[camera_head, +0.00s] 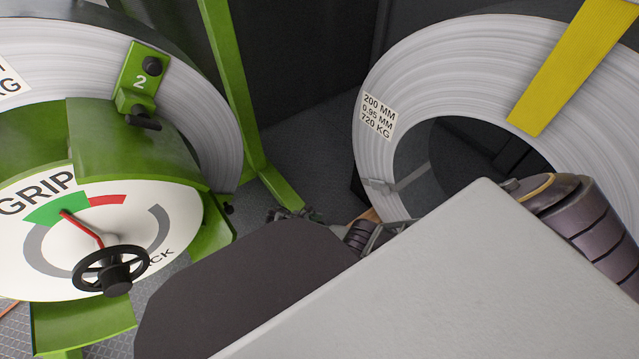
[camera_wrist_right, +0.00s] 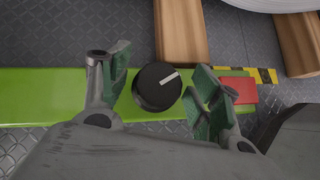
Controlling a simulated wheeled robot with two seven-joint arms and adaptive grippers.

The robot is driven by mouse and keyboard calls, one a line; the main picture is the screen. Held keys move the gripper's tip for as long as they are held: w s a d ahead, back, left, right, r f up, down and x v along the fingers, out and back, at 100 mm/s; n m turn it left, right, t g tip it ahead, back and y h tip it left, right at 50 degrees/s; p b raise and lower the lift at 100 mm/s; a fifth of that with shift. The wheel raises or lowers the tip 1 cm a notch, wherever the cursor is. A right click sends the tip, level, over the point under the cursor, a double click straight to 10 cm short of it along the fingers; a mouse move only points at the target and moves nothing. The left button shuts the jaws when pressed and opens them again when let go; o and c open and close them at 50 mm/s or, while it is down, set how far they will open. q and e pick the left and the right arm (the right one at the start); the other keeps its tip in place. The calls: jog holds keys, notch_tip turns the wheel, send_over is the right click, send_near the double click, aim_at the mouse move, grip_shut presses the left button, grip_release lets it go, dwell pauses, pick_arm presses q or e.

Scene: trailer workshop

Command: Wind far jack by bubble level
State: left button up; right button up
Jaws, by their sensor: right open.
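A round black knob (camera_wrist_right: 157,87) with a white pointer line sits on a bright green beam (camera_wrist_right: 50,95) in the right wrist view. I cannot tell if it is the far jack's knob. My right gripper (camera_wrist_right: 162,84) is open, with one green-padded finger on each side of the knob. I see gaps beside the knob, so it is not gripped. In the head view my right gripper (camera_head: 292,214) is small, low near the foot of a green post (camera_head: 240,95). The knob is not visible there. I cannot make out a bubble level. My left gripper is not in view.
A green stand holds a coil with a GRIP dial (camera_head: 150,215) and black handwheel (camera_head: 112,269) at left. A grey-white coil (camera_head: 375,150) with a yellow strap stands at right. Wooden blocks (camera_wrist_right: 181,30) and a red plate (camera_wrist_right: 240,88) lie near the beam.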

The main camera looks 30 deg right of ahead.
jog(key=s+v, duration=0.1)
jog(key=v, duration=0.6)
jog(key=shift+w, duration=0.45)
jog(key=shift+a, duration=0.15)
dwell(0.4)
